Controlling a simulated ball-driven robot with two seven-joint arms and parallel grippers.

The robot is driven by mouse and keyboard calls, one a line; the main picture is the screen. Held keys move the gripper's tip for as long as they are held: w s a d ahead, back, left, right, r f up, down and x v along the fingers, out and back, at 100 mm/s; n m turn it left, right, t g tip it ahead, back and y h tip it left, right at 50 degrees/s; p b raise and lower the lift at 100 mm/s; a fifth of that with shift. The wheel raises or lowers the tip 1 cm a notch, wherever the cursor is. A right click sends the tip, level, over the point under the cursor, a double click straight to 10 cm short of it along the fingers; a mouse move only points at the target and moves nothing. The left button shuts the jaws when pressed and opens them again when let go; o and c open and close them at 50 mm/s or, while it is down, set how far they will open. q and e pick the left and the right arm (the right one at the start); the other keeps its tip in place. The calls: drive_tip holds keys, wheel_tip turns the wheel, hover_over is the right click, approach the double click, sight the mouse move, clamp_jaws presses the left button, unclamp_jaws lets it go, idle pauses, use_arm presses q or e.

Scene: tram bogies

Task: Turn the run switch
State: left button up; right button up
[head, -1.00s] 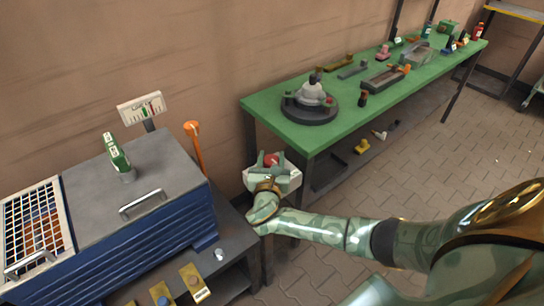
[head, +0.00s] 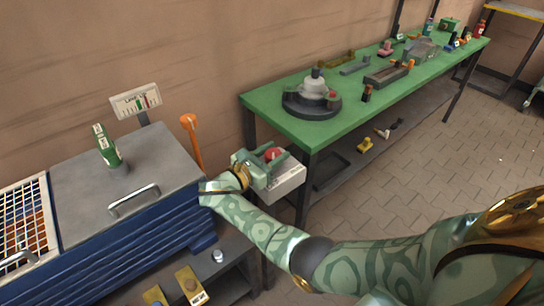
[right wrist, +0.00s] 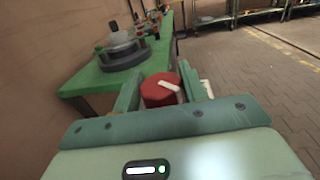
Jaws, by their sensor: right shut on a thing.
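The run switch shows as a round red knob (right wrist: 160,92) with a white bar on its face in the right wrist view. The bar slants slightly down to the right. In the head view the red knob (head: 273,154) sits at a pale box (head: 288,182) by the near end of the green bench. My right gripper (head: 262,162) is shut on the knob, one finger on each side of it. The fingers and hand hide part of the knob and box. My left gripper is not in view.
The green bench (head: 330,120) bears a round dark fixture (head: 310,106) and several small parts. A blue-sided grey cabinet (head: 140,170) with a handle stands at the left. An orange-topped lever (head: 190,135) rises behind it. The tiled floor at the right is clear.

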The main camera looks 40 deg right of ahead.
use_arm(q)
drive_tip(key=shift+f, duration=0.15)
use_arm(e)
drive_tip(key=shift+r, duration=0.1)
drive_tip(key=o, duration=1)
